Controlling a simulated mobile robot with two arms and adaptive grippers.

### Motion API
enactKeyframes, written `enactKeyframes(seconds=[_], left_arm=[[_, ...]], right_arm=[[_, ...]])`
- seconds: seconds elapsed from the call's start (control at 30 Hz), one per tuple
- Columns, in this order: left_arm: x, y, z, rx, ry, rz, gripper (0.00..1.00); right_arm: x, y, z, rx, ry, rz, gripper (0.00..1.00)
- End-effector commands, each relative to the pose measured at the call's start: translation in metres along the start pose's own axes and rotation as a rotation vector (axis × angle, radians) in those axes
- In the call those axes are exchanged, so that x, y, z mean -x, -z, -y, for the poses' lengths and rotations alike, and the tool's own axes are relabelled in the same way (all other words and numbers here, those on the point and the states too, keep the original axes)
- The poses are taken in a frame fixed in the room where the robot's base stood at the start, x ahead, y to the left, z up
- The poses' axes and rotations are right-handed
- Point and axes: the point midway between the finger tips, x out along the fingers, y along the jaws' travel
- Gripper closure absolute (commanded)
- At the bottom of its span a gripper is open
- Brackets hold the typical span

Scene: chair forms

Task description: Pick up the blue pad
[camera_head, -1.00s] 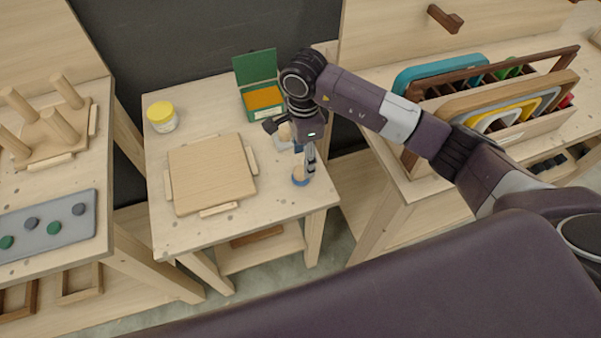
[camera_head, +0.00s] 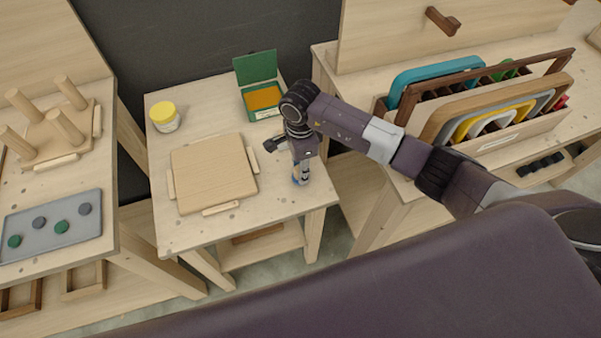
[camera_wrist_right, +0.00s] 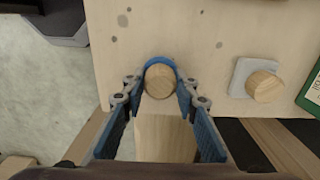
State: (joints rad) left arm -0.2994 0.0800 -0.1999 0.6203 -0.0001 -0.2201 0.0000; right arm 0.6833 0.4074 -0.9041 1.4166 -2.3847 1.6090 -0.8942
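The blue pad (camera_head: 297,182) lies near the right front edge of the middle table, partly behind my right gripper (camera_head: 288,163). In the right wrist view, the blue pad (camera_wrist_right: 160,60) shows as a blue rim around a round wooden knob (camera_wrist_right: 159,82). My right gripper (camera_wrist_right: 160,92) is open, with a finger on each side of the knob and its tips close to the pad. I cannot tell whether they touch it. A white pad (camera_wrist_right: 240,78) with a wooden knob (camera_wrist_right: 265,87) lies to the right, apart from the fingers. My left gripper is not in view.
A square wooden board (camera_head: 213,172), a yellow-lidded jar (camera_head: 164,116) and an open green box (camera_head: 262,99) are on the same table. A rack of coloured forms (camera_head: 482,135) stands on the right table. A peg board (camera_head: 45,135) and a grey tray (camera_head: 52,228) are at left.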

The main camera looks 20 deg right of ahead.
Motion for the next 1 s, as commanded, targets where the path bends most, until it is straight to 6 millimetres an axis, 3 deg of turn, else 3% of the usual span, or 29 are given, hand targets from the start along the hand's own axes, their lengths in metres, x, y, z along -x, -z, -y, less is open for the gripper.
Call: enactKeyframes(seconds=[0.17, 0.57, 0.77, 1.0], left_arm=[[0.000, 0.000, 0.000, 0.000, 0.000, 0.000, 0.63], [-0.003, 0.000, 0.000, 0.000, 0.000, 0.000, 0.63], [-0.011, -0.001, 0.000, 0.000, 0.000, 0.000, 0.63], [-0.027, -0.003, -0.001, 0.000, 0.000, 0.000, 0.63]], right_arm=[[0.000, 0.000, 0.000, 0.000, 0.001, 0.000, 0.97], [0.011, -0.001, 0.002, 0.000, 0.005, 0.002, 0.97], [0.044, 0.000, 0.003, 0.000, 0.007, 0.001, 0.97], [0.113, 0.000, 0.003, 0.001, 0.011, 0.000, 0.97]])
